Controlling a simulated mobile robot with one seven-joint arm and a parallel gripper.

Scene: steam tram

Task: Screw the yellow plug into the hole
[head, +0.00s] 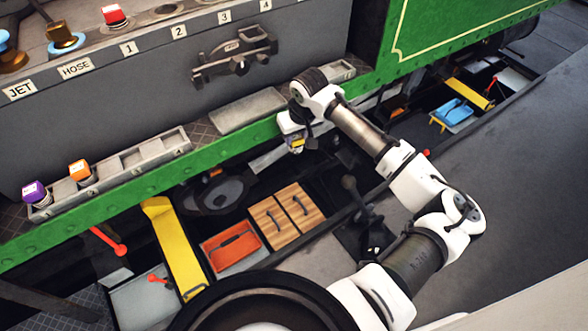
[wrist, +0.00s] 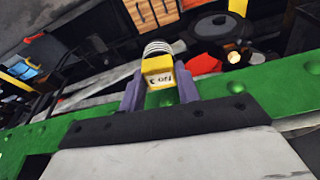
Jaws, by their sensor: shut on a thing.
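The yellow plug (wrist: 158,72), with a printed label and a pale ribbed thread at its far end, is between the fingers of my gripper (wrist: 160,92) in the wrist view. My gripper is shut on it. In the head view my gripper (head: 296,146) hangs by the green side beam, and a little of the yellow plug (head: 298,143) shows there. The grey panel (head: 150,75) at the upper left has labels JET, HOSE and numbers along its edge. Round fittings line its top. I cannot tell which hole takes the yellow plug.
A purple plug (head: 35,192) and an orange plug (head: 80,171) stand in a numbered tray (head: 140,164). A dark bracket (head: 235,58) projects from the panel's front.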

